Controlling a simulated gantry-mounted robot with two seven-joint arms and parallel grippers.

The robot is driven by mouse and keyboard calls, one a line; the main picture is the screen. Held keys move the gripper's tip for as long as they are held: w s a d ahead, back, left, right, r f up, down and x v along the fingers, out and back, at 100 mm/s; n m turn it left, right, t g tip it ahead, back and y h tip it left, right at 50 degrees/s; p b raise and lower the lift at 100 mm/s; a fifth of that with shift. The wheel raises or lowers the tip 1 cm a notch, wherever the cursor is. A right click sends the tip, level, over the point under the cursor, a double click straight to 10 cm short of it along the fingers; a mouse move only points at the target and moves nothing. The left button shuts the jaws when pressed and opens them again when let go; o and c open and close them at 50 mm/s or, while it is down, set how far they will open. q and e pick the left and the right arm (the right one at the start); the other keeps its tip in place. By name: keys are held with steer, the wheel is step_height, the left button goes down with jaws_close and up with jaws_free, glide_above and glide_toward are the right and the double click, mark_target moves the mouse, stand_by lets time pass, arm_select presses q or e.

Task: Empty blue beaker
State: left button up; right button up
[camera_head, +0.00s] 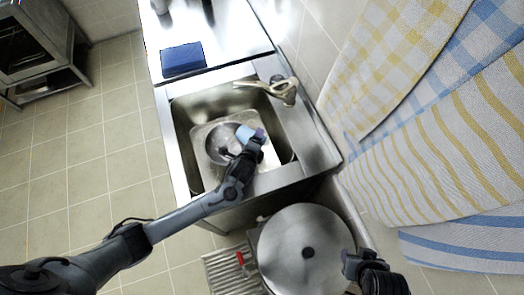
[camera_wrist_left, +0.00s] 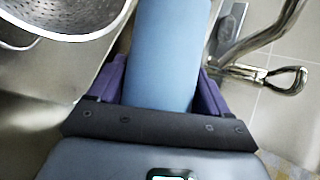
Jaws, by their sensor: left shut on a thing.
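The blue beaker (camera_head: 244,132) is held by my left gripper (camera_head: 256,136) over the sink, partly above a metal colander (camera_head: 222,143). In the left wrist view the beaker (camera_wrist_left: 168,55) fills the space between the purple fingers of my left gripper (camera_wrist_left: 160,85), which is shut on it. The beaker's opening and contents cannot be seen. The colander's perforated bowl (camera_wrist_left: 65,15) shows at the upper left of the wrist view. My right gripper (camera_head: 362,262) is at the lower right, beside the large pot lid; its jaw state is unclear.
The sink (camera_head: 185,110) has a faucet (camera_head: 282,90) at its right rear; the faucet also shows close by in the wrist view (camera_wrist_left: 270,75). A large round lid (camera_head: 290,235) lies in front of the sink. A dark blue cloth or mat (camera_head: 183,60) lies on the counter. Towels (camera_head: 410,150) hang at right.

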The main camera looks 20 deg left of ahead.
arm_select(q)
steer(key=shift+d+r+p, duration=0.2)
steer(key=shift+r+p, duration=0.1)
steer(key=shift+p, duration=0.15)
steer(key=shift+f+m+y, duration=0.1)
steer(key=shift+m+y, duration=0.2)
steer(key=shift+f+b, duration=0.25)
steer(key=shift+b, duration=0.1)
steer(key=shift+a+f+n+h+b, duration=0.3)
steer(key=shift+a+n+h+b, duration=0.25)
steer(key=shift+b, duration=0.45)
steer(key=shift+r+g+h, duration=0.1)
steer(key=shift+g+h, duration=0.2)
steer(key=shift+h, duration=0.05)
steer(key=shift+w+d+n, duration=0.1)
steer(key=shift+w+n, duration=0.05)
steer(key=shift+n, duration=0.1)
